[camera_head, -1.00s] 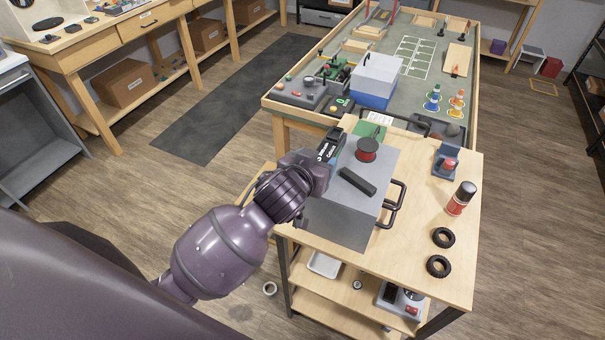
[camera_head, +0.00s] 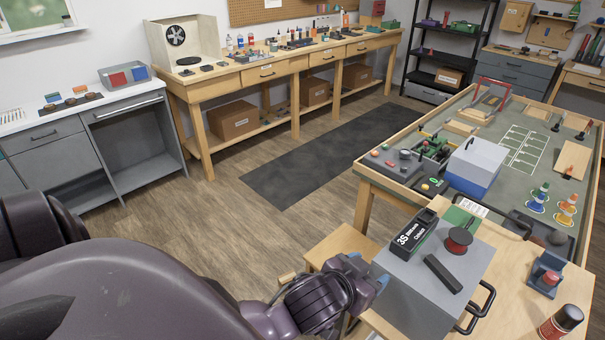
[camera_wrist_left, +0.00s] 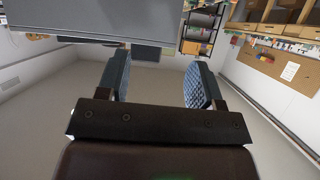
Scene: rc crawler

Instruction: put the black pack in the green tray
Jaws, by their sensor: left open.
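The black pack (camera_head: 414,234), with white lettering and a green mark, lies on top of a grey box (camera_head: 415,290) at the far left of its top. My left gripper (camera_head: 369,270) is beside the box's left side, nearer and lower than the pack, apart from it. The left wrist view shows its two fingers (camera_wrist_left: 158,82) spread with nothing between them. My right gripper is out of view.
A red-black spool (camera_head: 459,240) and a dark bar (camera_head: 443,274) are on the grey box. A black handle (camera_head: 482,308) juts from its right side. A blue-white box (camera_head: 476,165) stands on the table behind. Open floor (camera_head: 250,215) lies left.

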